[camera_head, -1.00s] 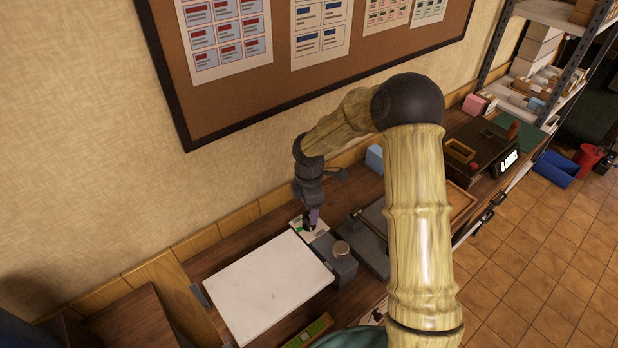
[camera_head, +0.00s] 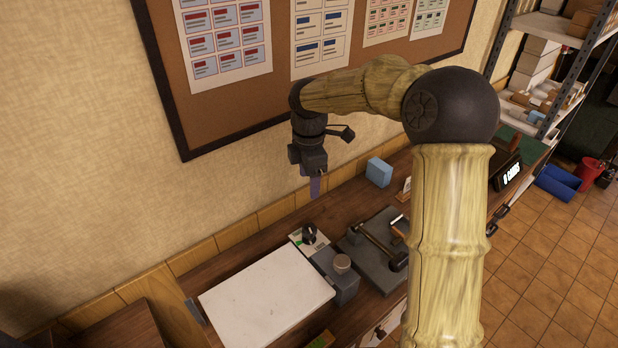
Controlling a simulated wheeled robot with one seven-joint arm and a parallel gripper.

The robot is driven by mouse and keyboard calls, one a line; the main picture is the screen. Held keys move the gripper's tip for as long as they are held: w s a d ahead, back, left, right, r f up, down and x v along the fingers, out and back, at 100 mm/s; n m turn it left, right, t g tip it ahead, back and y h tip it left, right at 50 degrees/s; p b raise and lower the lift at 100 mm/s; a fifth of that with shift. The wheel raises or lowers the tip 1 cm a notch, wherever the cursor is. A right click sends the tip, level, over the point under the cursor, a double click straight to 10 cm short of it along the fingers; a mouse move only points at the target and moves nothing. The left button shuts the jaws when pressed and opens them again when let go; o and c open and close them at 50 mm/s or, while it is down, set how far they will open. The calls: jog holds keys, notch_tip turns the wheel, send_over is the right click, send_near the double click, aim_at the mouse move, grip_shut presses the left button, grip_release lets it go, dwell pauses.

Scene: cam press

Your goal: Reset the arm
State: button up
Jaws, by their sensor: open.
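My gripper (camera_head: 315,188) hangs pointing down in the air above the back of the workbench, in front of the wall. Its fingers are small in this view and hold nothing that I can see. Below it, apart from it, a dark curved part (camera_head: 309,233) stands on a white and green card-like plate (camera_head: 297,240). A grey block with a round knob (camera_head: 342,263) sits just in front of that. My bamboo-coloured arm crosses the right middle of the view and hides part of the bench.
A white board (camera_head: 265,305) lies left on the bench. A grey device with a lever (camera_head: 378,250) and a blue block (camera_head: 379,172) are to the right. A cork board (camera_head: 280,80) hangs behind. A shelf (camera_head: 550,60) and blue bin (camera_head: 557,183) are far right.

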dwell(0.3)
jog(key=s+d+f+m+t, duration=0.1)
jog(key=s+d+m, duration=0.4)
jog(key=s+m, duration=0.5)
jog(key=s+d+f+m+t, duration=0.1)
jog(key=s+d+f+m, duration=0.2)
jog(key=s+d+m, duration=0.3)
jog(key=s+m, duration=0.4)
jog(key=shift+s+f+m+t, duration=0.15)
jog(key=shift+f+m+t, duration=0.15)
jog(key=shift+m, duration=0.1)
